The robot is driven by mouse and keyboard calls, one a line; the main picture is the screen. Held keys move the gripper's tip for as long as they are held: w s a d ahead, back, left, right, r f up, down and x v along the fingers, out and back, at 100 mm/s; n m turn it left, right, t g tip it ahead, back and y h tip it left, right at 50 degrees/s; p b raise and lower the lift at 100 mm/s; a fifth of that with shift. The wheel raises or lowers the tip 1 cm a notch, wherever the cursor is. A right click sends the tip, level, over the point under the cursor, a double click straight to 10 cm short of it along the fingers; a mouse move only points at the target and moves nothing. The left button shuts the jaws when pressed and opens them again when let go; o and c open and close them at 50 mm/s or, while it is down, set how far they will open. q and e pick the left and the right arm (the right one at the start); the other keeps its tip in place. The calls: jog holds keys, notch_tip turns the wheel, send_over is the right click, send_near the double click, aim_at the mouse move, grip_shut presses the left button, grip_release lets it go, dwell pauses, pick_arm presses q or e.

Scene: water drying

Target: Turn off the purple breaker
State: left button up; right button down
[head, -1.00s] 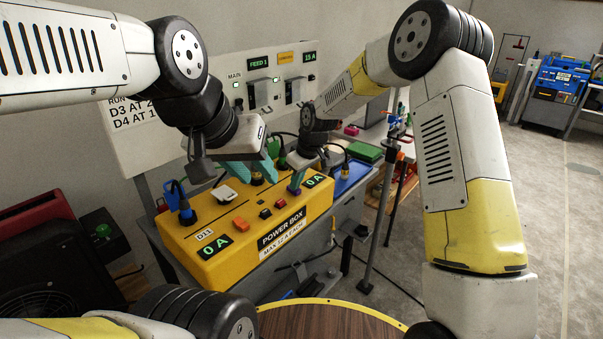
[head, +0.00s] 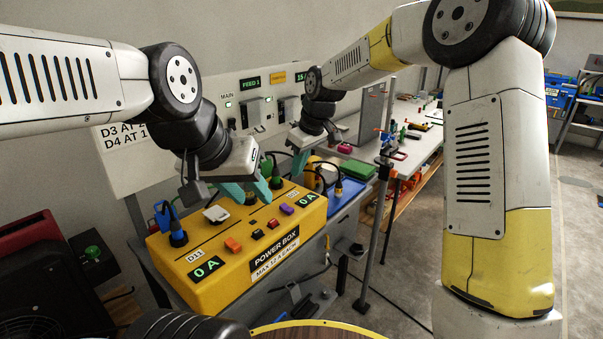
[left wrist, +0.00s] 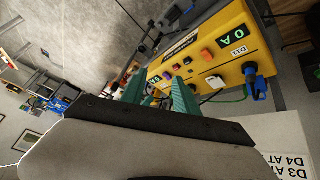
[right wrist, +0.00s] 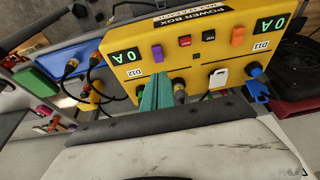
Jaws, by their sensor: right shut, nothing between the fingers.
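The purple breaker (head: 287,210) is a small rocker on top of the yellow power box (head: 215,279), near the right-hand 0 A display. It also shows in the left wrist view (left wrist: 168,75). I cannot tell its on or off position. My right gripper (head: 300,168) is shut and empty, above and behind the breaker, apart from it; its teal fingers sit together in the right wrist view (right wrist: 157,94). My left gripper (head: 248,192) is open with nothing between its fingers, over the rear of the box near the connectors. Its spread fingers show in the left wrist view (left wrist: 160,90).
An orange breaker (head: 232,244), red and black buttons and a white switch (head: 216,213) share the box top. Cabled plugs, including a blue one (head: 172,225), stand along its rear. A wall panel is behind; a pole (head: 377,220) stands at right.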

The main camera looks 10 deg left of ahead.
jog(key=shift+r, duration=0.1)
